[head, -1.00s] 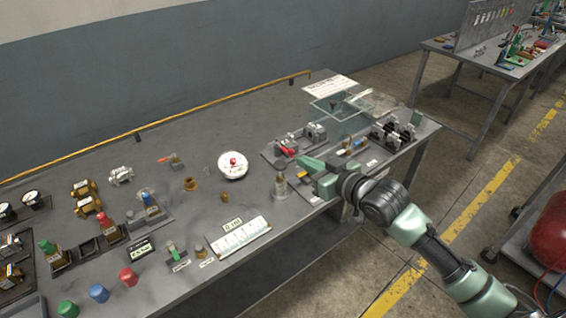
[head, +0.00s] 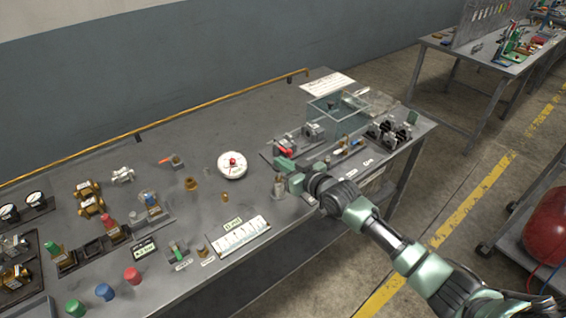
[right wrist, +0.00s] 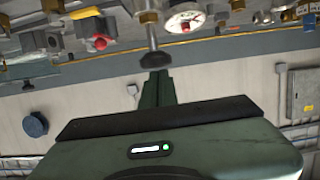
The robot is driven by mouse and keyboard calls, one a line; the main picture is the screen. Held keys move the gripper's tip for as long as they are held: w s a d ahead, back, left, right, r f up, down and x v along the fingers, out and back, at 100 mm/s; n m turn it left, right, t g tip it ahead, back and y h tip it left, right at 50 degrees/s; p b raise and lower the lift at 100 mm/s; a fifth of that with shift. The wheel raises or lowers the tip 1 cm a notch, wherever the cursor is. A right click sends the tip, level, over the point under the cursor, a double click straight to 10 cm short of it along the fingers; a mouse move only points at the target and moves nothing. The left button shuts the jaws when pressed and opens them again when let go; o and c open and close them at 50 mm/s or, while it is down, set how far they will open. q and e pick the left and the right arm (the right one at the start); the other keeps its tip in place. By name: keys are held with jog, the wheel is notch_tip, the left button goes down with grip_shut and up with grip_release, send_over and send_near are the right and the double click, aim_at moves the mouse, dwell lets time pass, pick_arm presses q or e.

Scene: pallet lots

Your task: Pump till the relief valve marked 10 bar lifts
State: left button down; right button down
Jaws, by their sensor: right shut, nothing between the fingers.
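A small grey metal cylinder (head: 279,186), which looks like the hand pump, stands upright near the bench's front edge. In the right wrist view, which is upside down, a rod with a dark knob (right wrist: 156,60) shows. My right gripper (head: 284,168) is shut and empty at the top of the cylinder; its fingertips (right wrist: 157,76) are close to the knob, and I cannot tell whether they touch. No 10 bar marking is readable. My left gripper is not in view.
A clear-walled box (head: 337,113) and a tray with a red-handled part (head: 287,150) are behind my right gripper. Coloured caps (head: 104,292) and valves crowd the left. The rear of the bench is largely clear.

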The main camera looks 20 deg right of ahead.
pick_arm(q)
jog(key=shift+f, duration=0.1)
pick_arm(e)
jog(key=shift+f, duration=0.15)
